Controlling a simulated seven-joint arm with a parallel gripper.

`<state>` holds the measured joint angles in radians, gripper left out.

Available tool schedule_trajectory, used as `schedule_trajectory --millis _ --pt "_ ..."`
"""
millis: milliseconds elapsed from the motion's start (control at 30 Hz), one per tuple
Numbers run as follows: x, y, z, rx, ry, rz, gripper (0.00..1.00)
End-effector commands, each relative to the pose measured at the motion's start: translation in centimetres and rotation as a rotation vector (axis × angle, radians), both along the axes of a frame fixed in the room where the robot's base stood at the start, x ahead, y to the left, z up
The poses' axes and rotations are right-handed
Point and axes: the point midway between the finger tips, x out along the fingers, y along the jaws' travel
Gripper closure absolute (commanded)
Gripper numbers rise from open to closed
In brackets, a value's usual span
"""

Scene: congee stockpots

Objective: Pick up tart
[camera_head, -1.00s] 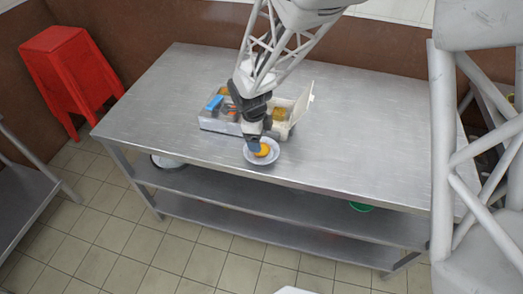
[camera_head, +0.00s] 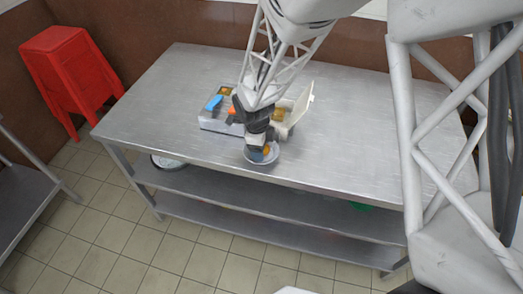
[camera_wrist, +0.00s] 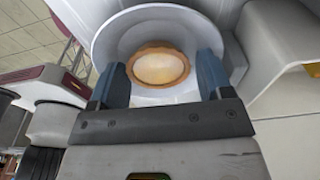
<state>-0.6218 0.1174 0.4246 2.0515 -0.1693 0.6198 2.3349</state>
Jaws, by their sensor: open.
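The tart (camera_wrist: 158,68) is round, with a brown crust rim and a pale filling. It sits in a white dish (camera_wrist: 120,40), seen from above in the wrist view. My gripper (camera_wrist: 161,73) is open, with one blue-grey finger on each side of the tart. I cannot tell whether the fingers touch it.
The steel table (camera_head: 345,150) is largely clear to the right. A red stool (camera_head: 68,75) stands on the floor at left.

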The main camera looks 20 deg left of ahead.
Motion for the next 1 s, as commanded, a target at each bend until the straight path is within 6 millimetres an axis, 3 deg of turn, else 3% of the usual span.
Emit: schedule_trajectory --millis 133,367,1000 --pt "-0.5 -0.3 -0.8 -0.009 0.012 0.001 0.24" --pt "-0.5 -0.3 -0.8 -0.009 0.013 0.0 0.59" --pt "-0.3 -0.2 0.5 -0.005 0.006 0.0 0.59"
